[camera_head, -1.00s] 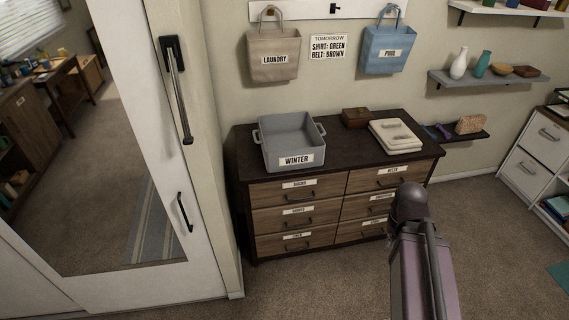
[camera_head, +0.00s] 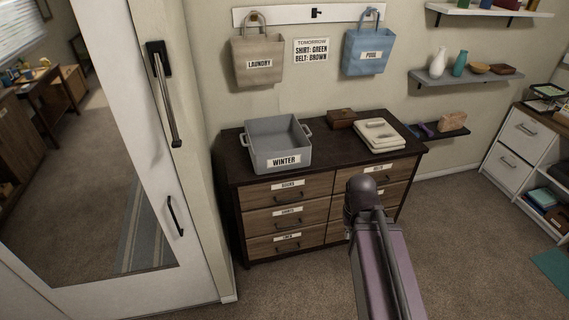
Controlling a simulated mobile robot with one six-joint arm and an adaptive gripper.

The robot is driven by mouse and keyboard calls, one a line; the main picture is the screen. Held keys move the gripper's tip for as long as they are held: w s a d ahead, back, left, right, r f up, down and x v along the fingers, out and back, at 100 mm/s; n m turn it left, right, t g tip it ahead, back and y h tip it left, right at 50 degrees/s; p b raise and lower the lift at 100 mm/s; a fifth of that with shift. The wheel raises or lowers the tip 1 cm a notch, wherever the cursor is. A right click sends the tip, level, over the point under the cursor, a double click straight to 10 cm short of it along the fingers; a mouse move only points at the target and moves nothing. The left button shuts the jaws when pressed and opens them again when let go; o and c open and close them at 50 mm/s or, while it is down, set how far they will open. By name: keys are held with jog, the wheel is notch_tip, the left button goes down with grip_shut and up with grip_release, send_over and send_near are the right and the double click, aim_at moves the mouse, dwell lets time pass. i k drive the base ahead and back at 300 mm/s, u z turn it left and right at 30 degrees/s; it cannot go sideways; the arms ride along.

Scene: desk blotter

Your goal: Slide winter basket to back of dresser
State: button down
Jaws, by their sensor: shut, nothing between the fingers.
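The grey winter basket (camera_head: 274,151) stands upright on the left part of the dark dresser top (camera_head: 338,155), and its white WINTER label faces the front. It looks empty, with a handle on each side. Its front face is close to the dresser's front edge, and a strip of bare top shows behind it. The dresser (camera_head: 287,196) has labelled wooden drawers, all shut. A part of my arm rises at the lower right, in front of the right-hand drawers and apart from the basket. My gripper is not seen.
A small brown box (camera_head: 341,118) and a folded cream stack (camera_head: 378,136) sit on the dresser's right part. Laundry (camera_head: 257,62) and pool (camera_head: 366,52) bags hang above. A mirrored door (camera_head: 98,150) stands left. A white cabinet (camera_head: 510,150) stands right. Carpet in front is clear.

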aim_at(277, 143)
jog(key=z, duration=0.05)
jog(key=i, duration=1)
jog(key=u, duration=0.05)
